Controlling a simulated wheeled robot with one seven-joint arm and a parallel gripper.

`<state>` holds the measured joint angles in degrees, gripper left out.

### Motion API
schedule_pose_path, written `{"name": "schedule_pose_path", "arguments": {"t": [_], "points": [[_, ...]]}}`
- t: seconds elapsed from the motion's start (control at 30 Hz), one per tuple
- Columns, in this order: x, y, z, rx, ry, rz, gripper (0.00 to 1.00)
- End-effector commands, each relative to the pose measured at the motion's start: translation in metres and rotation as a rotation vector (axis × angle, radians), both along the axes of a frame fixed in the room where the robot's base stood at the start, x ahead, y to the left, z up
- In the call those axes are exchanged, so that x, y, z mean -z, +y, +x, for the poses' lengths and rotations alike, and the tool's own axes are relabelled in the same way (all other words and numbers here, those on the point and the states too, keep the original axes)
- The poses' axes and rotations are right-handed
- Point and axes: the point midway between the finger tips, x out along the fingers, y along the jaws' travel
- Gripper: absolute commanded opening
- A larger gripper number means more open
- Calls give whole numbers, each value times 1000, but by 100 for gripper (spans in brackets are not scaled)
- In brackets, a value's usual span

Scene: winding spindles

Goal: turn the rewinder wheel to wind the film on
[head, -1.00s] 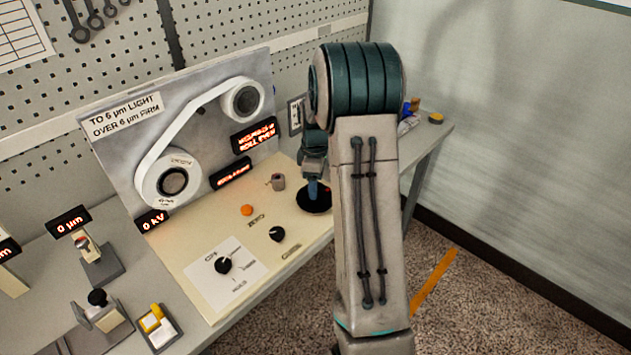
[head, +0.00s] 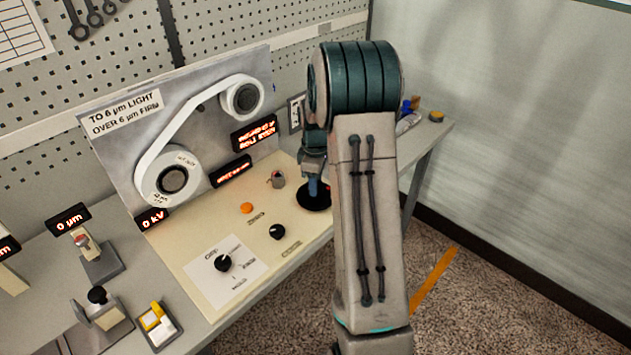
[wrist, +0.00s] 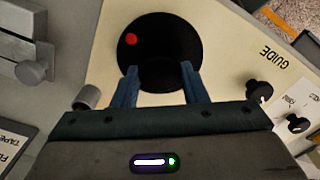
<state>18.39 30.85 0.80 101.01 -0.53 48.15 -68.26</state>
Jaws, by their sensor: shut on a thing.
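The rewinder wheel is a flat black disc (wrist: 160,38) with a red dot near its upper left in the wrist view. In the head view the black disc (head: 313,203) lies on the cream panel, partly hidden by my arm. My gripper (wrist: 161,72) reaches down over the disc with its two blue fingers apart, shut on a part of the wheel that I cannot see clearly. The film (head: 190,125) runs as a white band between a lower-left roll (head: 160,190) and an upper-right roll (head: 243,82) on the upright grey board.
A grey knob (head: 279,181) stands beside the wheel. An orange button (head: 246,208) and black knobs (head: 277,232) sit on the cream panel. Red-lit displays (head: 255,134) are on the board. Small gauges (head: 99,255) stand at left.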

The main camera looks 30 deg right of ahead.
Motion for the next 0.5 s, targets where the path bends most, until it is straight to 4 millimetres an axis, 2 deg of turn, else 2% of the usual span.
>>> {"name": "schedule_pose_path", "arguments": {"t": [0.5], "points": [[1,0,0,428,-1,-1,17]]}}
